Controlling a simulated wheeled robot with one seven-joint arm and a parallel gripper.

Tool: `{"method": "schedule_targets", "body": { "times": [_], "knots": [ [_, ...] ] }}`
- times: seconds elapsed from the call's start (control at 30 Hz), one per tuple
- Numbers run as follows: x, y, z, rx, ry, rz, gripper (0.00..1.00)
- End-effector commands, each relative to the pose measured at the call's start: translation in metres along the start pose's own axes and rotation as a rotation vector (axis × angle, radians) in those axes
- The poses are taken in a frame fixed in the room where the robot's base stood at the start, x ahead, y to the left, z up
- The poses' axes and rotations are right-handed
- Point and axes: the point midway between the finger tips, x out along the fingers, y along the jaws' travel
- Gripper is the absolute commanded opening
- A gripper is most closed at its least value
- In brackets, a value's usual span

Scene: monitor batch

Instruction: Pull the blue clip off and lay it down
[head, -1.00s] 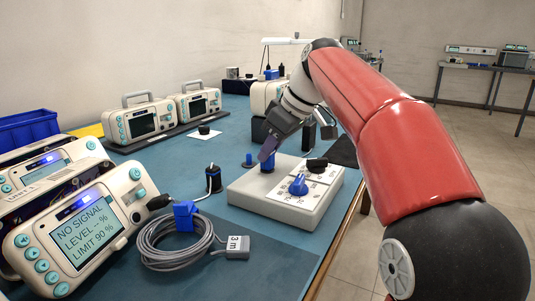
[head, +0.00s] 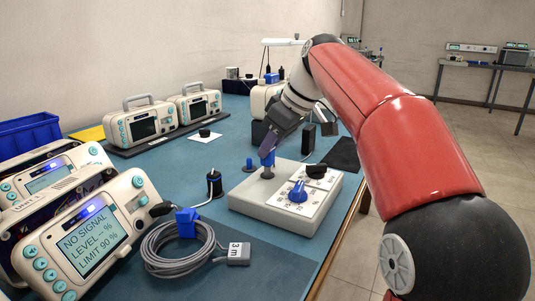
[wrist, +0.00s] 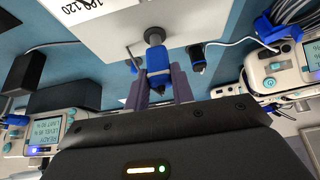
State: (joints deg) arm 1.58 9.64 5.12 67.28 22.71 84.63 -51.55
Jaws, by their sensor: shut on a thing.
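My gripper (head: 269,146) is shut on a blue clip (head: 268,158) above the pale box (head: 246,207). In the wrist view the clip (wrist: 157,63) sits between my two fingers, close to the grey post (wrist: 155,37). In the head view a dark part of the post (head: 267,172) shows below the clip. I cannot tell whether clip and post still touch. Another blue clip (head: 186,221) is on the coiled grey cable (head: 160,259) at the front of the table.
A monitor (head: 88,240) reads NO SIGNAL. The dark mat (head: 275,270) has bare room at the front right.

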Motion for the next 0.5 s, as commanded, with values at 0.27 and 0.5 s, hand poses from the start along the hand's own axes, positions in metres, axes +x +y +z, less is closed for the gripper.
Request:
{"method": "schedule_targets", "body": {
  "times": [0.27, 0.5],
  "knots": [
    [-0.015, 0.0, -0.008, 0.0, 0.0, 0.0, 0.0],
    [-0.025, 0.0, -0.014, 0.0, 0.0, 0.0, 0.0]
  ]
}}
